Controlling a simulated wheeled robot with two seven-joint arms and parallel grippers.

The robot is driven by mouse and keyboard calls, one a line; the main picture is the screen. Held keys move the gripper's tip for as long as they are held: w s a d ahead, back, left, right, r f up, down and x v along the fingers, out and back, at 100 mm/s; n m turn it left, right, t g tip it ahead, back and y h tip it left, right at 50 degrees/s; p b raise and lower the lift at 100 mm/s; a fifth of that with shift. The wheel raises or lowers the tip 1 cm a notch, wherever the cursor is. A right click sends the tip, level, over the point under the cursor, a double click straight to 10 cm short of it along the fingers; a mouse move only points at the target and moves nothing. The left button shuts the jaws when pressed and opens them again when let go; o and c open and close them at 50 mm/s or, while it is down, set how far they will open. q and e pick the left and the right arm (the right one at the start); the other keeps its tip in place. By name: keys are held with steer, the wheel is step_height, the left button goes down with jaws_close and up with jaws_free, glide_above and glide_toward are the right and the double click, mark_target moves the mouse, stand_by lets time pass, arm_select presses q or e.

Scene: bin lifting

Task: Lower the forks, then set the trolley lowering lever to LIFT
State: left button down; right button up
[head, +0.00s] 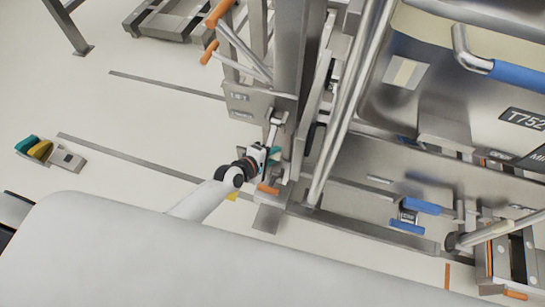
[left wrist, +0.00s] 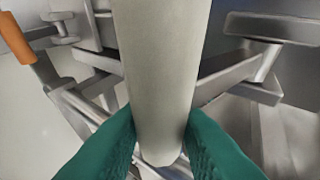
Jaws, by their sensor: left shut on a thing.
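My left gripper (head: 273,150) reaches in from the lower left in the head view, at the foot of a steel upright (head: 291,45). In the left wrist view its teal fingers (left wrist: 160,140) are shut on a grey rod-shaped lever (left wrist: 158,60), one on each side. The lever (head: 272,132) shows small beside the gripper in the head view. Any LIFT marking is too small to read. I cannot clearly make out the forks. My right gripper is not in view.
A large steel machine with a blue-sleeved handle (head: 518,76) fills the right. An orange-ended pedal (head: 268,188) sits just below my gripper. A low block with green and yellow parts (head: 39,149) lies on the floor at left. The pale floor between is mostly clear.

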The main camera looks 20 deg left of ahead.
arm_select(q)
steer(key=shift+w+a+f, duration=0.1)
steer(key=shift+f, duration=0.2)
stand_by(0.4)
steer(key=c, duration=1.3)
jaws_free()
steer(key=shift+o, duration=0.7)
steer(key=shift+w, duration=0.15)
steer(key=shift+s+a+r, duration=0.2)
steer(key=shift+s+r, duration=0.05)
steer(key=shift+s, duration=0.15)
steer(key=p+v, duration=0.1)
steer(key=v, duration=1)
steer(key=shift+p, duration=0.3)
steer(key=shift+d+f, duration=0.1)
